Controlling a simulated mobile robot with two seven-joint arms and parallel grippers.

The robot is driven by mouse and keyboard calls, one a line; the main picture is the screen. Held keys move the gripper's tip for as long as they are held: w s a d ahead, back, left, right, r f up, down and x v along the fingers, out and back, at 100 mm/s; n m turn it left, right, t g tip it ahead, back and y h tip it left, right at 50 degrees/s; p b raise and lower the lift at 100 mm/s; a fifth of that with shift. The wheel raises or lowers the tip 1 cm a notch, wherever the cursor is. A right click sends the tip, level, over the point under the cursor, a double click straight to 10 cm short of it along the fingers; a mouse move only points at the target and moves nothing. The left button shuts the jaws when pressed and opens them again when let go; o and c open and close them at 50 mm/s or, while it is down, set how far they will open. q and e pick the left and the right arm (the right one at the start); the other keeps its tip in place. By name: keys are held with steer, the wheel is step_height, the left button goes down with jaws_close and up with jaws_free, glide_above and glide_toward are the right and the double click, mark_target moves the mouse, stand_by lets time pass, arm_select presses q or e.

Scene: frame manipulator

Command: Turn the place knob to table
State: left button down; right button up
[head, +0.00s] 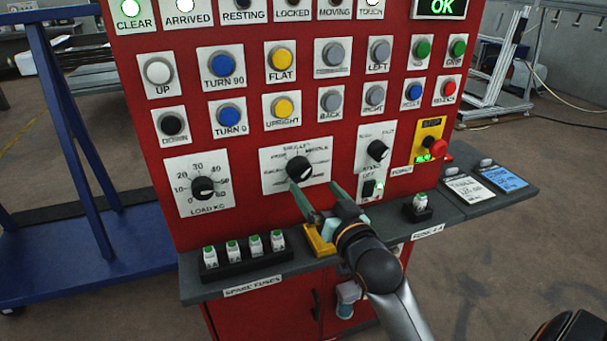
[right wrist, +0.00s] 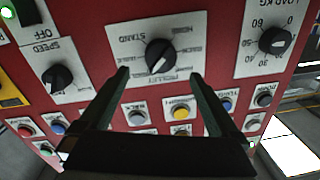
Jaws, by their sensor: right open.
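The place knob is taken to be the black rotary knob (head: 299,168) on the white plate in the middle of the red panel. The right wrist view shows it inverted (right wrist: 160,57), with a pale pointer mark toward the lower left of that picture. The small position labels are mostly too blurred to read. My right gripper (head: 314,188) is open and empty, its fingers just below the knob in the head view. In the wrist view the fingertips (right wrist: 158,74) lie to either side of the knob, with no visible contact.
A load knob (head: 203,187) is left of it; a speed knob (head: 377,150) and switch are right. Rows of buttons sit above. A grey shelf (head: 230,279) with spare fuses (head: 232,251) juts out below. A red stop button (head: 438,147) is at the right.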

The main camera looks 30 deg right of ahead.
mark_target(304, 174)
arm_select(q)
steer(key=shift+a+f, duration=0.15)
steer(key=shift+a, duration=0.05)
arm_select(e)
steer(key=w, duration=0.4)
steer(key=w+d, duration=0.1)
steer(key=w, duration=0.1)
steer(key=shift+w, duration=0.4)
steer(key=shift+c, duration=0.3)
steer(key=c, duration=1.3)
arm_select(q)
steer(key=shift+d+r, duration=0.15)
steer(key=shift+r, duration=0.05)
steer(key=shift+r, duration=0.1)
